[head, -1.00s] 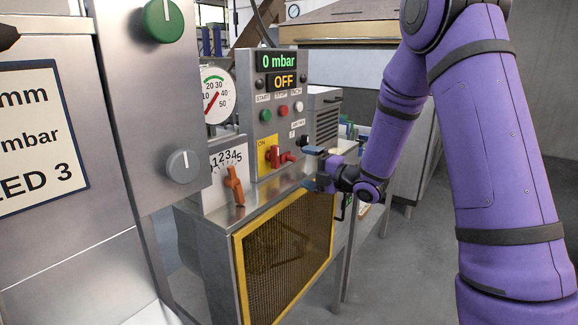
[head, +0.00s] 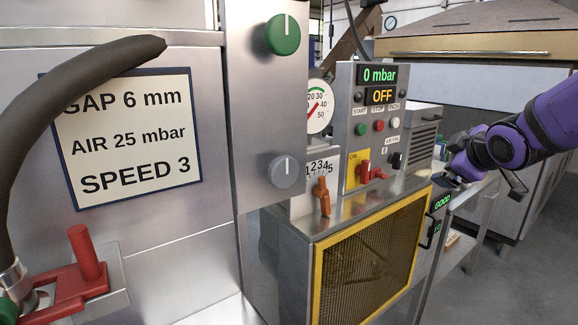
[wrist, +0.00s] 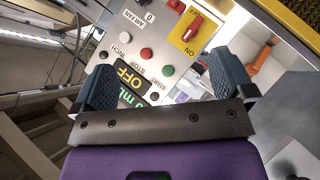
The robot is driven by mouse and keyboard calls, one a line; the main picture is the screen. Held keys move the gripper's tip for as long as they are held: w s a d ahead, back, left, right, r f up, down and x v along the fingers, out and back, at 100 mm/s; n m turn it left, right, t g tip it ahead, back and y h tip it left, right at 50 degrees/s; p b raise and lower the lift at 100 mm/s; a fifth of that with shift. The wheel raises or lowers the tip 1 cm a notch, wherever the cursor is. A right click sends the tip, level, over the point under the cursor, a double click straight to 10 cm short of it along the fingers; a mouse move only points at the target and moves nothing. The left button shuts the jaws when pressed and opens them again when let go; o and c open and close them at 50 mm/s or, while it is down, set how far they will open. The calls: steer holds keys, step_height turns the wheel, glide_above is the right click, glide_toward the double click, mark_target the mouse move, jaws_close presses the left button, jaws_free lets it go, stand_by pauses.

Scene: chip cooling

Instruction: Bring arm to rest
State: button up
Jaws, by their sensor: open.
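My purple arm (head: 535,130) reaches in from the right edge in the head view. Its wrist end hangs in the air at the right of the control panel (head: 378,118), apart from the switches as far as I can tell. My gripper shows in the wrist view (wrist: 166,78), its two dark blue fingers wide apart with nothing between them. The panel with its red, green and white buttons appears beyond the fingers there. In the head view the gripper is small and partly hidden by the wrist.
The panel reads 0 mbar and OFF. A red switch (head: 368,173) sits on a yellow ON plate, and an orange lever (head: 322,197) stands at the scale. A yellow-framed mesh guard (head: 320,280) is below. A dark curved hose (head: 28,100) is at left. Open floor (head: 530,250) lies at right.

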steer(key=s+a+m+g, duration=0.2)
steer(key=s+m, duration=0.3)
steer(key=s, duration=0.8)
steer(key=s+a+m+g, duration=0.2)
steer(key=s+m+g, duration=0.3)
steer(key=s, duration=0.8)
steer(key=shift+s, duration=0.15)
